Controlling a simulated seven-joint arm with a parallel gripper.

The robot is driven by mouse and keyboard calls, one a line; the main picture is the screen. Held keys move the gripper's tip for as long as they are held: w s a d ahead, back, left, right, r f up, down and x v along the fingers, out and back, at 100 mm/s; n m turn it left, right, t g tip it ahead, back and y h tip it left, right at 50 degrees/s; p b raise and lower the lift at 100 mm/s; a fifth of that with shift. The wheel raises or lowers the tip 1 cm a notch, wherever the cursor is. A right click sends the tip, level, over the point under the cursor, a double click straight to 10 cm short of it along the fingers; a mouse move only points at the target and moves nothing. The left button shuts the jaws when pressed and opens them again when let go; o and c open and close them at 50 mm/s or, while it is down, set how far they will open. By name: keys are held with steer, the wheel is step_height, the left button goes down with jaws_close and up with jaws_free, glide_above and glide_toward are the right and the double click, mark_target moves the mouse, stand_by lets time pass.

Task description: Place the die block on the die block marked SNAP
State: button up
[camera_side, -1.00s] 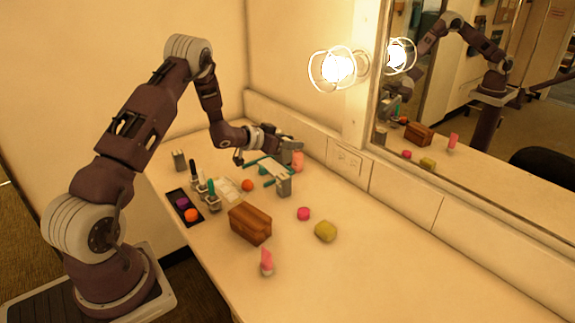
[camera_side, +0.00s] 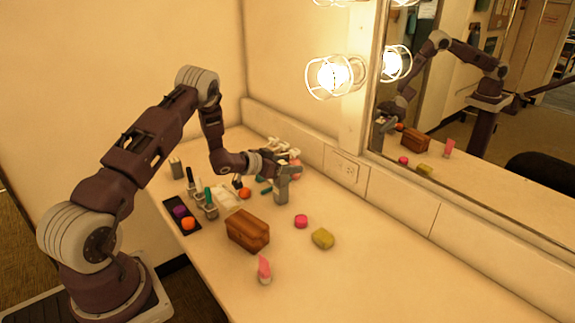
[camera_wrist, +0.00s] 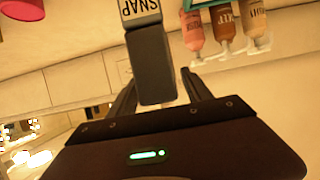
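My gripper (camera_side: 284,167) is over the table near the mirror wall. In the wrist view its fingers (camera_wrist: 160,85) stand on both sides of a plain dark grey die block (camera_wrist: 152,65) and appear shut on it. The die block marked SNAP (camera_wrist: 140,10) has a cream label and lies directly past the held block in that view. In the side view it is the upright grey block (camera_side: 281,191) under my gripper. The held block is above it and roughly in line. I cannot tell whether they touch.
A wooden box (camera_side: 247,231), pink disc (camera_side: 301,221), yellow block (camera_side: 322,238) and pink item (camera_side: 264,269) lie in front. Tools (camera_side: 208,202) and a black tray (camera_side: 180,224) are at left. The right of the table is clear.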

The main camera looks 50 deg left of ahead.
steer(key=v, duration=1.2)
steer(key=s+d+r+g+y, duration=0.15)
steer(key=d+r, duration=0.25)
steer(key=r, duration=0.5)
steer(key=d+r+g+y, duration=0.2)
steer(key=d+r, duration=0.2)
steer(key=r, duration=0.5)
steer(key=s+d+r+g+h, duration=0.1)
steer(key=s+d+g, duration=0.1)
steer(key=s+d, duration=0.7)
steer(key=s+d+r+g+h, duration=0.1)
steer(key=s+d+g+h, duration=0.1)
steer(key=s+d, duration=0.8)
steer(key=s, duration=0.8)
steer(key=shift+s, duration=0.25)
